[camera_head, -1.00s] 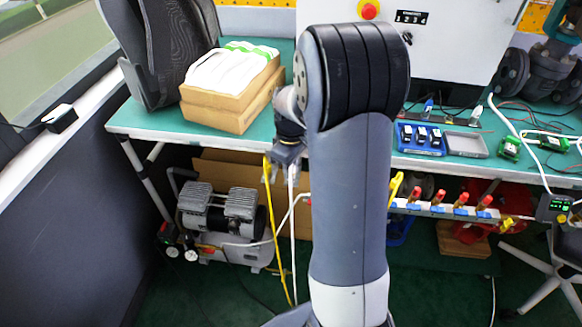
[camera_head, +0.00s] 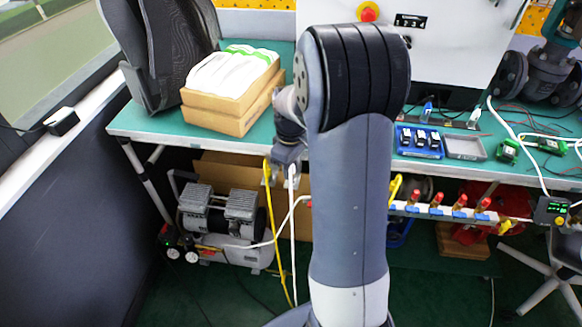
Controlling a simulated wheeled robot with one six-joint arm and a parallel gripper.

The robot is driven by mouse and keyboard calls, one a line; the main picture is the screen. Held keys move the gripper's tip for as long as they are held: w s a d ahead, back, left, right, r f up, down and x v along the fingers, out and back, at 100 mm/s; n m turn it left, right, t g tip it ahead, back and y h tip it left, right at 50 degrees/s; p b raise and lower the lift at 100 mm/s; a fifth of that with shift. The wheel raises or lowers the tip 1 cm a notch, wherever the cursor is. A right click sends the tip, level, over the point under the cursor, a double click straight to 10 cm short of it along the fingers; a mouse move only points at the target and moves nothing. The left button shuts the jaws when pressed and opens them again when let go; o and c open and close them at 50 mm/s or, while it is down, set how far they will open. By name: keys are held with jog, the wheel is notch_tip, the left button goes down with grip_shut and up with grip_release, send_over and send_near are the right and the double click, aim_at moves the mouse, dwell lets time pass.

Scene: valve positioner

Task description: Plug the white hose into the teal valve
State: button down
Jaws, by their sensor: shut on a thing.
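My gripper (camera_head: 285,166) is small in the view, below the front edge of the bench and left of my upright arm. It is shut on the white hose (camera_head: 292,230), which hangs down from it toward the floor. The fingertips are too small to make out clearly. A yellow hose (camera_head: 272,215) hangs just left of the white one, close to the gripper. A valve with a teal upper part (camera_head: 566,28) and dark grey flanged body stands on the bench at the far right, partly cut off by the frame. My gripper is far from it. My arm hides the middle of the view.
The teal-topped bench (camera_head: 160,122) carries cardboard boxes (camera_head: 225,108), a white cabinet (camera_head: 455,40), a blue tray (camera_head: 420,142) and a grey tray (camera_head: 465,147). A compressor (camera_head: 222,210) stands below. A manifold with red-capped fittings (camera_head: 440,211) runs under the bench edge.

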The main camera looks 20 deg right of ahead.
jog(key=shift+r, duration=0.1)
jog(key=shift+r+p, duration=1.8)
jog(key=shift+r, duration=0.15)
jog(key=shift+s+f, duration=0.1)
